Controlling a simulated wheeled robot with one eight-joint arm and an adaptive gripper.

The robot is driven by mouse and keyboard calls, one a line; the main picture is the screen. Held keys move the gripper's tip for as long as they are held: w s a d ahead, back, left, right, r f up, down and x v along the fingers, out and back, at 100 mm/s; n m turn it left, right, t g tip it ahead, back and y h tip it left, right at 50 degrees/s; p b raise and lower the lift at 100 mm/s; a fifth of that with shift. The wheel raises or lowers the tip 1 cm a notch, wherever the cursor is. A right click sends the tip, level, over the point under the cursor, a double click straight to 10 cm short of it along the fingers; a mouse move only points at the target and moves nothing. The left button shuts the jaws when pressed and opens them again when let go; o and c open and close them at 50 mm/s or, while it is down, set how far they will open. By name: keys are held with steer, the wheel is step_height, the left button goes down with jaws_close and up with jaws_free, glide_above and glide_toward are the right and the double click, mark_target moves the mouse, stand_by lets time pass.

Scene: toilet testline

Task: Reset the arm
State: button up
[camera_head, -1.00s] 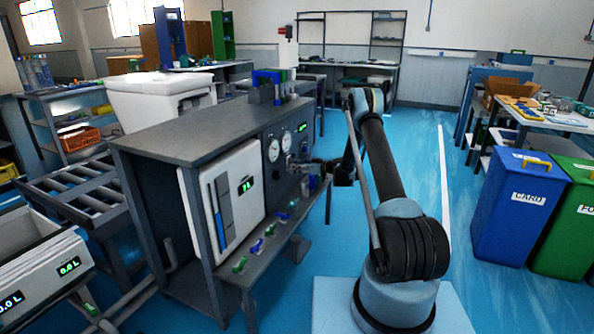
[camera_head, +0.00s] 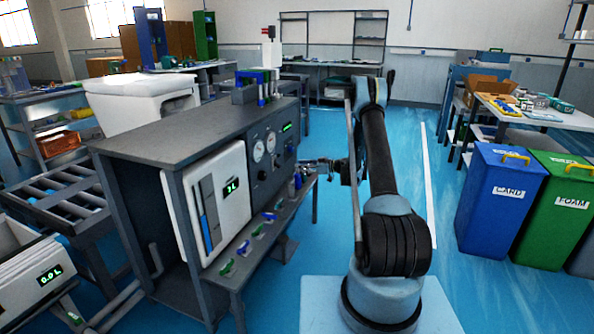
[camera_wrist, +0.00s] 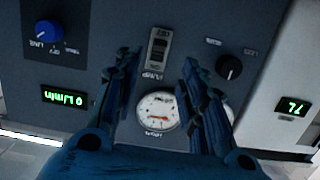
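My arm rises at the right of the dark test bench (camera_head: 190,130), bent at its top, and my gripper (camera_head: 308,164) points left at the bench's control panel (camera_head: 256,165). In the wrist view my gripper (camera_wrist: 158,65) has two dark fingers spread apart with nothing between them. Beyond them, upside down, are a switch (camera_wrist: 158,48), a round gauge (camera_wrist: 157,110), a blue knob (camera_wrist: 43,36), a black knob (camera_wrist: 229,67) and a green flow display (camera_wrist: 65,97). The fingers partly hide a second gauge. I cannot tell whether they touch the panel.
A shelf (camera_head: 243,252) with small coloured parts juts from the bench front below my gripper. A white tank with a green display (camera_head: 229,187) is on the bench. Blue (camera_head: 497,215) and green (camera_head: 556,222) bins stand right. Blue floor between them and my arm is clear.

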steer(key=shift+s+d+r, duration=0.1)
steer(key=shift+d+r, duration=0.05)
